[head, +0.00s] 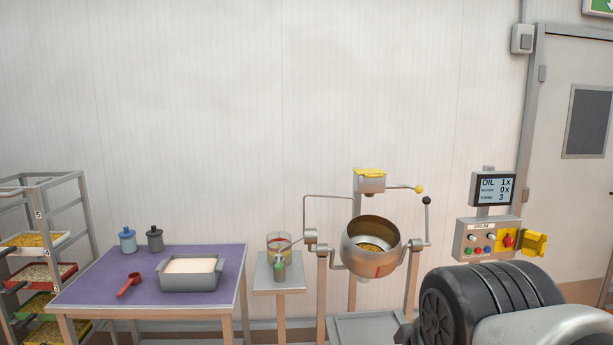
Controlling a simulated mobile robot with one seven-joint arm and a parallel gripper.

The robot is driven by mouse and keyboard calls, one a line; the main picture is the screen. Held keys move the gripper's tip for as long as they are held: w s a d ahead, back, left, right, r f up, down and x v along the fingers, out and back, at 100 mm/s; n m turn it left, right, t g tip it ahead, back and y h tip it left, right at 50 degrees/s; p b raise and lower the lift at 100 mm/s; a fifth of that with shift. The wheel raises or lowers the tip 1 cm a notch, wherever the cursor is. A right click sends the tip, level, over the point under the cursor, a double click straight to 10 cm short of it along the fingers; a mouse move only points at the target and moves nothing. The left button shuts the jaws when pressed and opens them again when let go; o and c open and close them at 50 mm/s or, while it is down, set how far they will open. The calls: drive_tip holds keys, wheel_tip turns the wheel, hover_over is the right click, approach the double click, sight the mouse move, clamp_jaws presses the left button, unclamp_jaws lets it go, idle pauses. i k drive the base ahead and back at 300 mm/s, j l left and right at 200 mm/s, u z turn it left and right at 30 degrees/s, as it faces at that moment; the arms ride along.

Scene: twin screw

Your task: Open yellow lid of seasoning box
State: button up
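A small grey metal box (370,185) is mounted above the tilting drum and looks like the seasoning box. Its yellow lid (370,173) lies across its top and looks closed, though it is small in this view. A thin rod with a yellow knob (419,189) sticks out to the right of the box. My gripper is not in view; only black and grey links of my arm show at the lower right.
The steel drum (356,238) hangs below the box, with yellowish contents and a black-knobbed lever (427,201) at its right. A control panel (475,241) with a yellow flap (535,243) stands right. A purple-topped table (105,287) and rack (82,205) stand left.

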sight(377, 172)
drive_tip(key=i+l+u, duration=0.1)
drive_tip(key=i+l, duration=0.35)
drive_tip(key=i+l+u, duration=0.1)
drive_tip(key=i+l, duration=0.8)
drive_tip(key=l, duration=0.25)
drive_tip(key=j+u, duration=0.05)
